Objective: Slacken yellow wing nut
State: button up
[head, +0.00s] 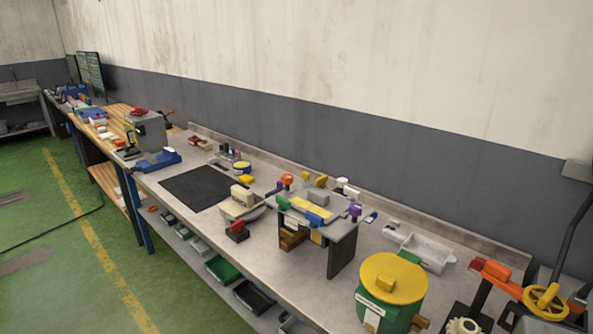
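A raised grey fixture (339,228) stands on the long workbench, right of the middle in the head view. Small coloured knobs sit around its top: an orange one (287,180), a white one (342,183) and a purple one (355,210). A small yellow piece (321,181) at its back edge may be the yellow wing nut; it is too small to tell its shape or how tight it is. A flat yellow plate (312,207) lies on the fixture's top. My gripper is not in view.
A green drum with a round yellow top (393,278) stands in front, right of the fixture. A yellow handwheel (545,300) and an orange-topped post are at the lower right. A black mat (198,188) lies left on the bench. The green floor in front is clear.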

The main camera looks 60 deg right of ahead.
aim_at(320, 183)
jog(key=z, duration=0.05)
jog(key=i, duration=1.05)
